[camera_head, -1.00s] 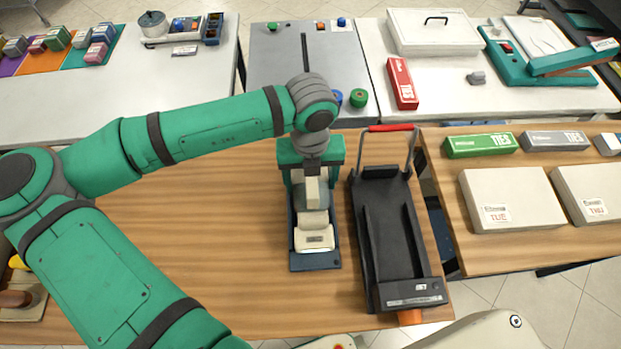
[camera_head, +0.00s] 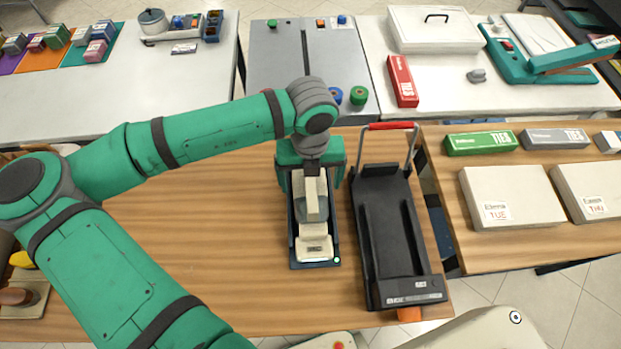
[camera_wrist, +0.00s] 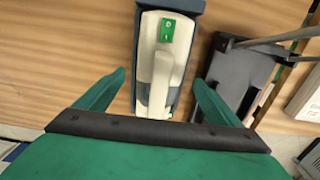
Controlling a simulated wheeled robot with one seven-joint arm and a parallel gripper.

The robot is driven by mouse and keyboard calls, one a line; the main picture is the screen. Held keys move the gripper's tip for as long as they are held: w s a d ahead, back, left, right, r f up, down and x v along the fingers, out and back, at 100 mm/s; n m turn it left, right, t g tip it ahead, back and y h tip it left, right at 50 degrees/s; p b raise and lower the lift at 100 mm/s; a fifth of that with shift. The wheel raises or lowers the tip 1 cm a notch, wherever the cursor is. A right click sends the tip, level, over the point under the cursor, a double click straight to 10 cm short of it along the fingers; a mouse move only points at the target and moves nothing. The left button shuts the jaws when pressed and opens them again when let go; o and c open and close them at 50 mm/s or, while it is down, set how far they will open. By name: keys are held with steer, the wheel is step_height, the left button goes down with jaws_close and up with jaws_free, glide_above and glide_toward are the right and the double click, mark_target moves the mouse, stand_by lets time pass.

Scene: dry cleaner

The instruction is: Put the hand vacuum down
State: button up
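The hand vacuum (camera_head: 314,244), cream with a grey clear section, lies in a narrow dark blue tray-like holder (camera_head: 316,265) on the wooden table. In the wrist view the vacuum (camera_wrist: 162,70) has a green label on top, and the holder's dark rim (camera_wrist: 185,6) shows around it. My gripper (camera_head: 312,185) is over the vacuum's rear part. In the wrist view my gripper's two green fingers (camera_wrist: 158,88) are spread on either side of the vacuum, with gaps visible. The vacuum's rear end is hidden by my gripper.
A black wheeled-cart-like frame with a red handle (camera_head: 393,235) stands close to the right of the holder. Flat boxes (camera_head: 515,190) lie on the right table. A grey counter (camera_head: 290,60) is behind.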

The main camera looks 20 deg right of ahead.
step_height(320, 180, up, 13)
steer(key=shift+r, duration=0.15)
stand_by(0.5)
steer(key=shift+w, duration=0.1)
stand_by(0.3)
